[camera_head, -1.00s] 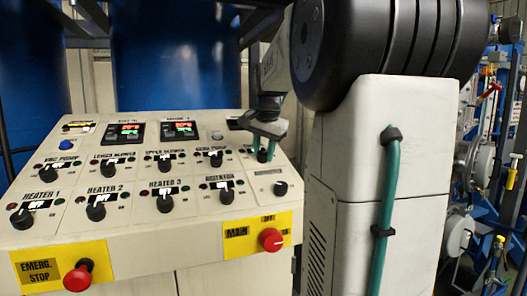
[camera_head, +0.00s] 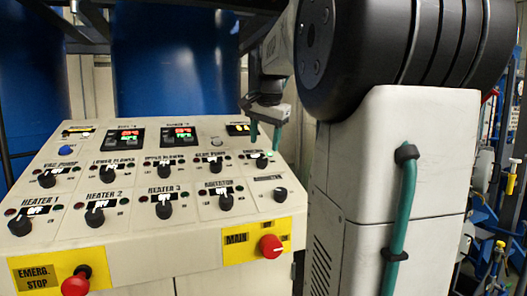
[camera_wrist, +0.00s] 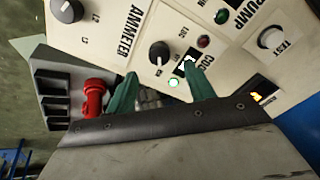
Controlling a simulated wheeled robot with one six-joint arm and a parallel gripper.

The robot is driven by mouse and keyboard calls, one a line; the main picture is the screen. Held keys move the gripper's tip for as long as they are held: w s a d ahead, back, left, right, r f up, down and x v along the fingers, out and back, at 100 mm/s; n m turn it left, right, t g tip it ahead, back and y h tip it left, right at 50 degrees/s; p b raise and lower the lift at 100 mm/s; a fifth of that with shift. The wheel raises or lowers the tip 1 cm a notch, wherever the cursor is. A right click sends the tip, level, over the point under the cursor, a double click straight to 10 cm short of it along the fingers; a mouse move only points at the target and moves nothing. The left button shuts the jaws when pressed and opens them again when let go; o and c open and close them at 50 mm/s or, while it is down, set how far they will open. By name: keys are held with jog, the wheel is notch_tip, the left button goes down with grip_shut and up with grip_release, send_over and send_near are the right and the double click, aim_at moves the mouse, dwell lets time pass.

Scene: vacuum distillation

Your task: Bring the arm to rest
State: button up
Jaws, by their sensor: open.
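My gripper (camera_head: 266,136) is above the right rear part of the sloped control panel (camera_head: 140,245). Its two green fingers point down, apart and empty, over the cooling knob (camera_head: 262,161). In the wrist view, the open fingers of my gripper (camera_wrist: 158,86) show with the black cooling knob (camera_wrist: 159,54) beyond the gap between them. The fingers look clear of that knob.
The panel carries several black knobs and two lit displays (camera_head: 178,135). A red emergency stop (camera_head: 76,283) and red main switch (camera_head: 271,246) are along its front. Blue tanks (camera_head: 175,60) stand behind. Blue-framed equipment is at far right.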

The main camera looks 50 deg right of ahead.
jog(key=shift+v, duration=0.9)
jog(key=s+a+f+n+y, duration=0.1)
jog(key=s+a+f+n, duration=0.15)
jog(key=a, duration=0.45)
jog(key=s+a+f+n, duration=0.1)
jog(key=a+f+n, duration=0.25)
jog(key=a, duration=0.45)
jog(key=s+a+f+n+y, duration=0.1)
jog(key=s+a+f+n, duration=0.2)
jog(key=a, duration=0.4)
jog(key=s+a+f+n+g, duration=0.1)
jog(key=s+a+f+n, duration=0.2)
jog(key=s+a+f, duration=0.2)
jog(key=s+a+f+n+g, duration=0.1)
jog(key=s+a+f+n, duration=0.3)
jog(key=f, duration=0.5)
jog(key=shift+s+a+f+y, duration=0.2)
jog(key=shift+s+a+y, duration=0.1)
jog(key=shift+s+a, duration=0.55)
jog(key=shift+w, duration=0.1)
